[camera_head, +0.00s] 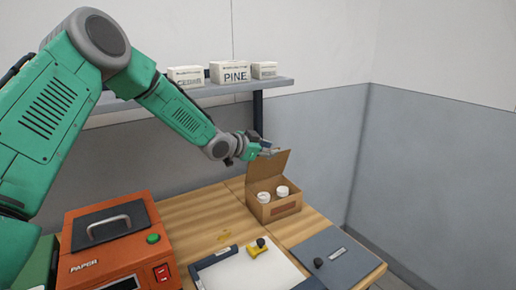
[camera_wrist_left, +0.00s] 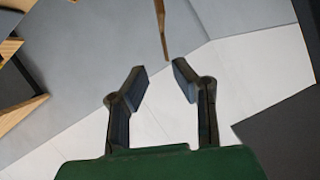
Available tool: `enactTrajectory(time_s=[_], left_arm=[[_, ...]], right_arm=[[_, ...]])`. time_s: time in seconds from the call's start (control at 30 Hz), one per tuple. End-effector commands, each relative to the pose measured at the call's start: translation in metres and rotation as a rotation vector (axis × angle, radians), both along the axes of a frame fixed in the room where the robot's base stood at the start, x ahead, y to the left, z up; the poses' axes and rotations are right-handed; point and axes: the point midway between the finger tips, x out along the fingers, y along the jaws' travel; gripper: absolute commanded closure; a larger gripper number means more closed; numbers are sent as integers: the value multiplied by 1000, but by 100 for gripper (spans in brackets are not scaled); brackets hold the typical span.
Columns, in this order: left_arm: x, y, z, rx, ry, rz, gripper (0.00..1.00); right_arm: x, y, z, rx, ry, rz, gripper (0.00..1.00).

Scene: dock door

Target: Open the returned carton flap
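The brown carton (camera_head: 286,209) stands on the wooden table, with two white-topped round items inside. Its flap (camera_head: 268,167) stands raised at the back, leaving the carton's top open. My left gripper (camera_head: 268,150) is at the flap's upper edge. In the left wrist view my left gripper (camera_wrist_left: 160,78) has its fingers apart. A thin brown strip (camera_wrist_left: 162,30), seemingly the flap seen edge-on, ends close to the gap between the fingertips. I cannot tell whether they touch. My right gripper is not in view.
An orange machine marked PAPER (camera_head: 125,249) stands at front left. A clipboard with white paper (camera_head: 245,272), a yellow item (camera_head: 257,250) and a grey panel with a black knob (camera_head: 345,262) lie in front. A wall shelf (camera_head: 215,90) holds white boxes (camera_head: 230,72).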

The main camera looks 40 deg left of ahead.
Motion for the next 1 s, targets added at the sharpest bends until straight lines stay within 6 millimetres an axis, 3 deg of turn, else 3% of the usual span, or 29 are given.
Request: enactTrajectory(time_s=[0.2, 0.4, 0.83, 0.87, 0.9, 0.93, 1.0], left_arm=[[-44, 8, 20, 0, -2, 1, 77], [-73, 10, 33, 8, -1, 0, 77], [-86, 18, 35, 4, 1, 1, 77], [-86, 18, 35, 3, 2, 1, 80], [-86, 18, 35, 4, 1, 0, 94], [-85, 17, 34, 8, -3, -1, 100], [-84, 12, 29, 30, -22, -7, 100]], right_arm=[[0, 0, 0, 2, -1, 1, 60], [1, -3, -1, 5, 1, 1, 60], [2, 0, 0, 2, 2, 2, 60], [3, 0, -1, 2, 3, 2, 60], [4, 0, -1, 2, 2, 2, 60], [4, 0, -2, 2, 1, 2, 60], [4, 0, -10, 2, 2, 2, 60]])
